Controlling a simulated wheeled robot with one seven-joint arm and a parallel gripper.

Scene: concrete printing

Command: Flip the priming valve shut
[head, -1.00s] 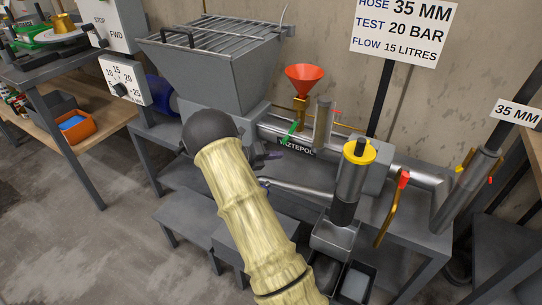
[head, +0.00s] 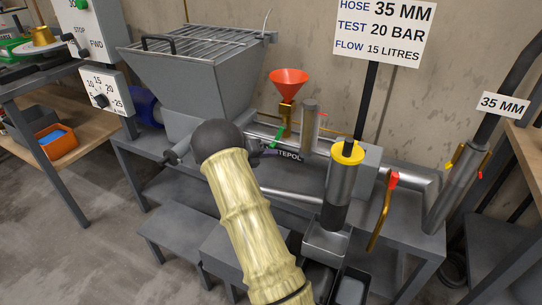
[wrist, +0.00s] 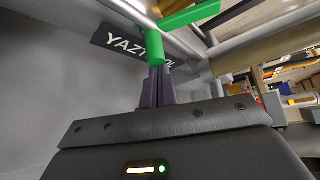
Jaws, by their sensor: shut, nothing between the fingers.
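The priming valve is a brass fitting (head: 286,115) under a red funnel (head: 289,84), with a green handle (head: 278,134) slanting down to the left. In the wrist view the green handle (wrist: 190,15) runs sideways and ends in a short downturned grip (wrist: 156,50). My gripper (head: 270,152) is shut and empty just below the handle in the head view. Its closed dark fingers (wrist: 157,84) point up at the grip's lower end in the wrist view; I cannot tell whether they touch. The gripper partly hides the pump's name label (head: 290,155).
A grey hopper (head: 200,75) with a grille stands left of the valve. A steel post (head: 309,125) is close on its right, then a yellow-collared cylinder (head: 340,185) and a red-tipped brass lever (head: 381,215). A steel rod (head: 292,195) runs below the gripper.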

